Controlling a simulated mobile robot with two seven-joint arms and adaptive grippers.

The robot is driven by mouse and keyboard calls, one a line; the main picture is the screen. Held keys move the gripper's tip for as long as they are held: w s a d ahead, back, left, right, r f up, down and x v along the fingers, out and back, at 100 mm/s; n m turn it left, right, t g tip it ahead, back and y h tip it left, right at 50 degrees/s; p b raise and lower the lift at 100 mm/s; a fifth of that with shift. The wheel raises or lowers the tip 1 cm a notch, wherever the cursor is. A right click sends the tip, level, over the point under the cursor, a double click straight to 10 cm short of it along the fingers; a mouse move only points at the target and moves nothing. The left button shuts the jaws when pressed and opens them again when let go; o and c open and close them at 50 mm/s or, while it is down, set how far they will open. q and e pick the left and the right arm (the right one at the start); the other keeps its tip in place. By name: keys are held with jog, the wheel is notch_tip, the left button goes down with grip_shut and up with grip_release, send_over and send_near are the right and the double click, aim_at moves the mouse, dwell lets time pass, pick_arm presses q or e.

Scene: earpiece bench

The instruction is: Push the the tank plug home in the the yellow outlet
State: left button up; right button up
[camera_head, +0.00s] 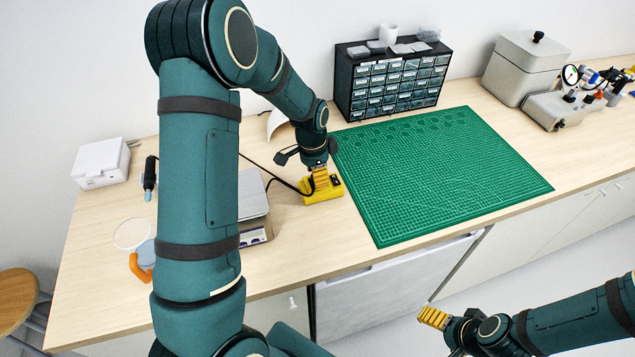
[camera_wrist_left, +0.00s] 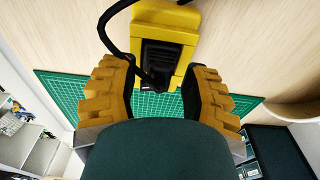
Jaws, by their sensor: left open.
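The yellow outlet (camera_head: 322,193) sits on the bench left of the green mat, below my left gripper (camera_head: 318,172). In the left wrist view the outlet (camera_wrist_left: 187,22) is at the top, with a dark ribbed part that looks like the tank plug (camera_wrist_left: 160,55) on its face. A black cable (camera_wrist_left: 108,32) curves down to that part's lower end. My left gripper (camera_wrist_left: 158,72) is open, one ridged yellow finger on each side of the dark part. I cannot tell how deep the plug sits. My right gripper (camera_head: 433,317) is low at the right, in front of the bench.
A green cutting mat (camera_head: 430,170) lies right of the outlet. A scale (camera_head: 253,205) stands to its left, partly behind my left arm. A drawer cabinet (camera_head: 392,82) stands at the back. A black cable (camera_head: 280,181) crosses the bench. The mat is clear.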

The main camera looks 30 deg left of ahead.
pick_arm(q)
jog(key=shift+f, duration=0.2)
grip_shut()
dwell(0.3)
notch_tip(320, 180, up, 8)
jog(key=p, duration=0.5)
jog(key=shift+r, duration=0.15)
